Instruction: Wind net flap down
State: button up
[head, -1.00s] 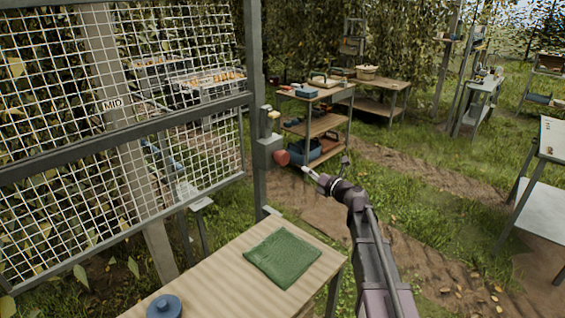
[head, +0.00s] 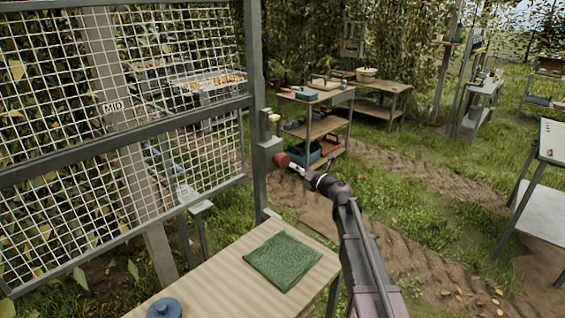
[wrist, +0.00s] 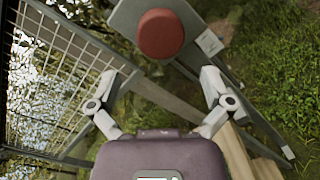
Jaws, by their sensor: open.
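The white net (head: 70,190) hangs in a grey frame at the left of the head view, across a post with a "MID" label (head: 114,107). A grey box (head: 266,156) on the frame's right upright carries a round red knob (head: 281,160). In the wrist view the red knob (wrist: 165,33) is ahead of my gripper, on a grey plate. My gripper (wrist: 162,78) is open, its fingers apart below the knob in the picture, with nothing between them. In the head view my gripper (head: 301,170) is close to the knob's right side; contact cannot be told.
A pale knob (head: 273,118) sits above the grey box. A wooden table (head: 225,285) in front holds a green cloth (head: 281,260) and a blue round object (head: 164,308). A shelf cart (head: 316,130) stands behind.

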aim_at(285, 162)
jog(key=x, duration=0.8)
jog(key=c, duration=0.9)
